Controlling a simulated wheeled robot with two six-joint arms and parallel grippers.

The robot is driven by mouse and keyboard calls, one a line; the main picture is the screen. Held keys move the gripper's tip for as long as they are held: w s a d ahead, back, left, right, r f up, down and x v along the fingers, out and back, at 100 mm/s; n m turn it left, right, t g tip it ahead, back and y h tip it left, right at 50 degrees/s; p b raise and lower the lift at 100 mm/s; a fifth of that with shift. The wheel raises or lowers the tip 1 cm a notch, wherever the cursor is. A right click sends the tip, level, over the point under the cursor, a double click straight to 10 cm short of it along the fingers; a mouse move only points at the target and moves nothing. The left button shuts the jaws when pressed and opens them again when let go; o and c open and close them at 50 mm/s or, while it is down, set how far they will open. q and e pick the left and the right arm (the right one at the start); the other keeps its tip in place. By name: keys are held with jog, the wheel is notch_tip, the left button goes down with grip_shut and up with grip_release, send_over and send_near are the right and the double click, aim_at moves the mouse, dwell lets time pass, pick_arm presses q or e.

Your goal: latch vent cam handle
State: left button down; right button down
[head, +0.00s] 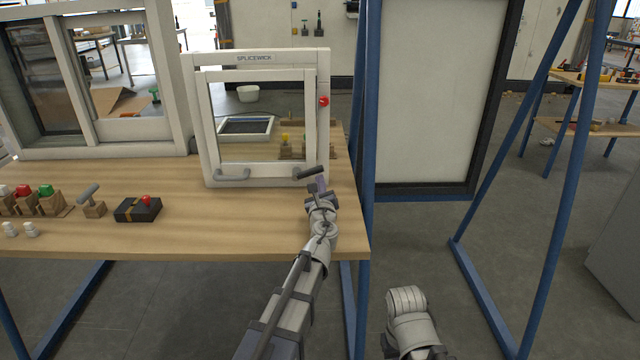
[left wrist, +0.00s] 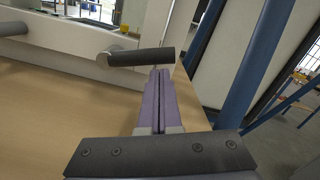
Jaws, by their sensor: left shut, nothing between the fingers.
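The vent is a white framed window (head: 204,120) standing on the wooden table, with a label on its top bar. Its dark cam handle (head: 309,172) is at the lower right corner of the frame and points sideways, nearly level. In the left wrist view the cam handle (left wrist: 140,58) is a dark cylinder on a light pivot. My left gripper (head: 320,181) is shut and empty, just below and in front of the handle's right end. In the left wrist view its fingertips (left wrist: 160,73) lie close under that end; I cannot tell if they touch.
A grey pull handle (head: 232,176) sits at the vent's lower left, and a red knob (head: 323,101) on its right post. A black box with a red button (head: 138,209) and several small blocks lie left. A blue post (head: 366,120) stands beside the table's right edge (head: 362,225).

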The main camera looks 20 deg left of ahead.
aim_at(315, 169)
pick_arm(q)
jog(key=shift+r+n+p, duration=0.3)
jog(key=shift+r+n, duration=0.05)
jog(key=shift+n, duration=0.15)
jog(key=shift+a+r+n+p, duration=0.2)
jog(key=shift+r+n+p, duration=0.75)
jog(key=shift+n, duration=0.45)
jog(key=n, duration=0.1)
jog(key=r+n+p, duration=0.1)
jog(key=a+r+n+p, duration=0.1)
jog(key=shift+s+n+y, duration=0.25)
jog(key=shift+n+y, duration=0.05)
jog(key=shift+n, duration=0.1)
jog(key=a+n+p, duration=0.1)
jog(key=n, duration=0.1)
jog(key=a+r+n+p, duration=0.1)
jog(key=a+r+n, duration=0.1)
jog(key=n, duration=0.1)
jog(key=shift+s+n+g+p, duration=0.3)
jog(key=shift+s+g+p, duration=0.1)
jog(key=shift+a, duration=0.1)
